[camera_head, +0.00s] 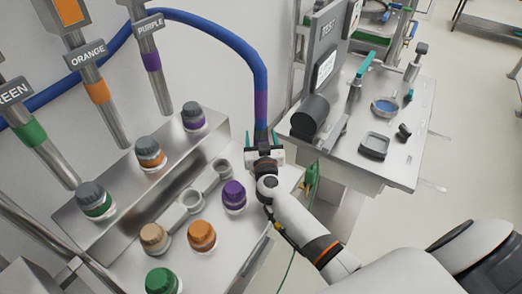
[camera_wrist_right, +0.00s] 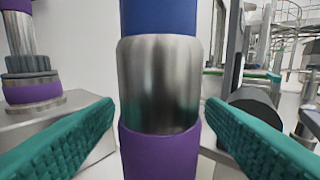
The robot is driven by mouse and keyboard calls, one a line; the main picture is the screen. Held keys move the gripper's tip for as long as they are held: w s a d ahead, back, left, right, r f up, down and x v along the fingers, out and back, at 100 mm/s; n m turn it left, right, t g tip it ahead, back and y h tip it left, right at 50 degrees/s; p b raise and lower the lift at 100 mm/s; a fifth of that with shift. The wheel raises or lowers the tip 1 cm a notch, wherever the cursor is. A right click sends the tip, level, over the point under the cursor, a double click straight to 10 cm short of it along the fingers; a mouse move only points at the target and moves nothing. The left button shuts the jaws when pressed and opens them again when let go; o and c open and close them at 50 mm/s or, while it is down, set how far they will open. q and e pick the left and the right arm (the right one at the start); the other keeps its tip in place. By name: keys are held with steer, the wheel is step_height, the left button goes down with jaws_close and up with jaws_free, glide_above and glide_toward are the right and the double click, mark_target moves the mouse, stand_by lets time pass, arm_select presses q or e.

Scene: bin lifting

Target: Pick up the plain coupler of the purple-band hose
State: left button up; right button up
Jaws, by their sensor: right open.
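The blue hose (camera_head: 252,62) arcs over from the left and hangs down to my right gripper. It carries a purple band (camera_head: 261,104). In the right wrist view the blue hose (camera_wrist_right: 160,16) runs upright into a plain metal sleeve, the coupler (camera_wrist_right: 160,85), with a purple section (camera_wrist_right: 160,155) below it. My right gripper (camera_head: 263,143) is open, its teal fingers standing on either side of the hose end. In the right wrist view the fingers (camera_wrist_right: 160,130) show gaps to the coupler on both sides. In the head view the gripper hides the coupler. My left gripper is out of view.
Left of the gripper a metal bench holds a purple cap (camera_head: 233,195), orange cap (camera_head: 202,235), green cap (camera_head: 162,281) and tan cap (camera_head: 154,237). Labelled pipes with coloured bands stand behind. A test table (camera_head: 400,165) with a screen and tools stands to the right.

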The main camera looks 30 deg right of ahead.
steer(key=shift+x, duration=1.1)
steer(key=shift+s, duration=0.1)
steer(key=shift+c, duration=0.4)
steer(key=c, duration=1.3)
step_height(320, 180, up, 9)
steer(key=p, duration=0.4)
steer(key=shift+a+r, duration=0.1)
steer(key=shift+r+p, duration=0.3)
steer(key=shift+r, duration=0.15)
